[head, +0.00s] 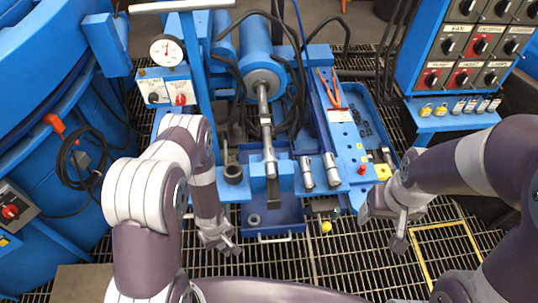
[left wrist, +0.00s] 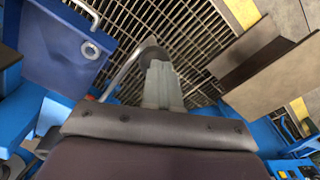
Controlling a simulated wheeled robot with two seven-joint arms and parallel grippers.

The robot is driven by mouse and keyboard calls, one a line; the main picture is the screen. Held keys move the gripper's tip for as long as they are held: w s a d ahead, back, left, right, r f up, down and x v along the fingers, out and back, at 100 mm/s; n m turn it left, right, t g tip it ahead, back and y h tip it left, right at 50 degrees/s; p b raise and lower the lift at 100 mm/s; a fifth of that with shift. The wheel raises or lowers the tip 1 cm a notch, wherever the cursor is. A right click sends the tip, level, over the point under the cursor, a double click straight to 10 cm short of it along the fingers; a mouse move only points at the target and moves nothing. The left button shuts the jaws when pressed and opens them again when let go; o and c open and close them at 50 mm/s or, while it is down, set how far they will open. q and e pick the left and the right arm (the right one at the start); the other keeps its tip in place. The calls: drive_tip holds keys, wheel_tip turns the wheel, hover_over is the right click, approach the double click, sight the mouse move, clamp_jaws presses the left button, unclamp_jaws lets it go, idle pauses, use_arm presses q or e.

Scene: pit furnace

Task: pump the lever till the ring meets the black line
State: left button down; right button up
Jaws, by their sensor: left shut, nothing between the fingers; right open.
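A blue cylinder (head: 258,62) with a steel rod (head: 266,125) lies along the middle of the machine in the head view. A steel collar around the rod's near end (head: 270,160) may be the ring. I cannot make out a black line on it. No pump lever is clearly identifiable. A thin upright rod stands by a dark round socket (head: 233,174) left of the steel rod. My left gripper (head: 229,244) is shut and empty, low over the grating left of the blue tray; its fingers show in the left wrist view (left wrist: 160,85). My right gripper (head: 386,228) is open and empty over the grating.
The blue tray (head: 290,215) holds a loose washer (head: 254,219) and has a front handle (head: 274,238). A dial gauge (head: 168,50) stands at left. A switch panel (head: 470,45) with padlocks below is at right.

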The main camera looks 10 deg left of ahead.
use_arm(q)
drive_tip(key=shift+s+d+f+b, duration=0.1)
drive_tip(key=shift+s+f+b, duration=0.1)
drive_tip(key=shift+f+b, duration=0.6)
drive_tip(key=shift+s+f+b, duration=0.2)
drive_tip(key=shift+f+b, duration=0.25)
drive_tip(key=shift+f, duration=0.5)
drive_tip(key=shift+r, duration=0.1)
wheel_tip(320, 180, up, 11)
drive_tip(key=w+p, duration=0.2)
drive_tip(key=p, duration=0.6)
drive_tip(key=shift+w+a+f+p, duration=0.2)
drive_tip(key=shift+w+a+p, duration=0.1)
drive_tip(key=shift+p, duration=0.1)
drive_tip(key=shift+f, duration=0.1)
